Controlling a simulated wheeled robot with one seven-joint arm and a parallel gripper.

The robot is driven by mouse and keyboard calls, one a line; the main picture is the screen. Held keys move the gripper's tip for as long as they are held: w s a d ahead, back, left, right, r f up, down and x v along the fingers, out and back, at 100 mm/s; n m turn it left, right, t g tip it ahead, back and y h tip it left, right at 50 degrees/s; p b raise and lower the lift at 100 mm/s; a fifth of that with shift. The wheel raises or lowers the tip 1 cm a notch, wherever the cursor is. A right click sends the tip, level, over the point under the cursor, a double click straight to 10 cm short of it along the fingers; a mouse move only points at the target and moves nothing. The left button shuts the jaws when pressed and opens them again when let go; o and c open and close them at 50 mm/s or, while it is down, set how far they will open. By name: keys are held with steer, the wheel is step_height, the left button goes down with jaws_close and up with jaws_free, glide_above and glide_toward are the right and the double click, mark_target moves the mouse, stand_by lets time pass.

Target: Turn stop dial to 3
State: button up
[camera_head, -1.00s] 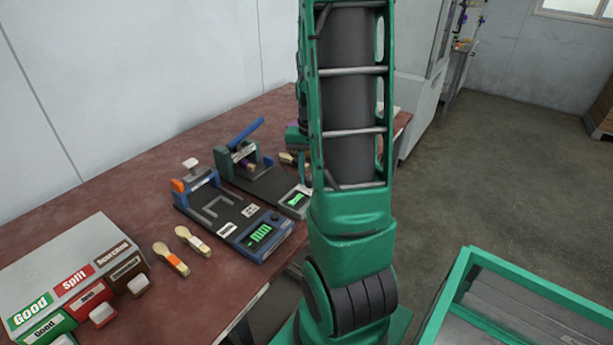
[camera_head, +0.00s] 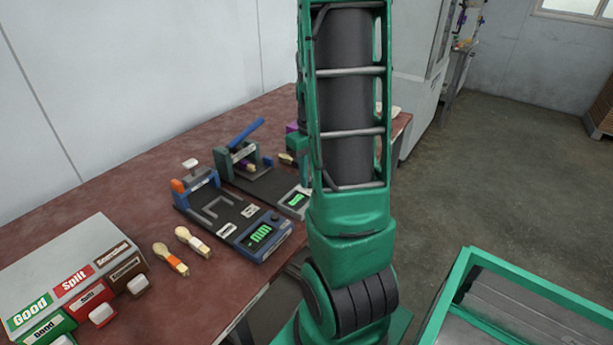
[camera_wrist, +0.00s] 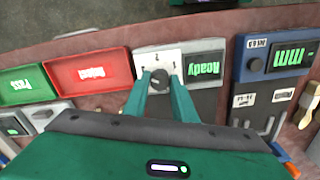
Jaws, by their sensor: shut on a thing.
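The stop dial (camera_wrist: 160,74) is a dark round knob on a white plate with small marks, in the upper middle of the wrist view. My gripper (camera_wrist: 161,80) has its two green fingers on either side of the knob and is shut on it. The marks and the knob's setting are too small to read. A green display reading "Ready" (camera_wrist: 204,67) sits beside the dial, upside down in this view. In the head view this grey unit (camera_head: 296,199) shows in part, and my arm hides the dial and fingertips.
Green "Pass" (camera_wrist: 22,84) and red "Reject" (camera_wrist: 88,72) trays lie beside the dial. A blue gauge (camera_head: 262,236) with an mm display stands on the other side.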

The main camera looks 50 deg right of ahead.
steer(key=shift+w+n, duration=0.2)
steer(key=shift+n, duration=0.1)
steer(key=o, duration=1)
steer(key=shift+s, duration=0.1)
steer(key=shift+o, duration=0.2)
step_height(320, 180, up, 11)
steer(key=shift+a+f, duration=0.1)
steer(key=shift+a, duration=0.05)
steer(key=s+a+m, duration=0.4)
steer(key=s+a, duration=0.9)
steer(key=a, duration=0.3)
steer(key=shift+s+a+f+m, duration=0.3)
steer(key=shift+s, duration=0.1)
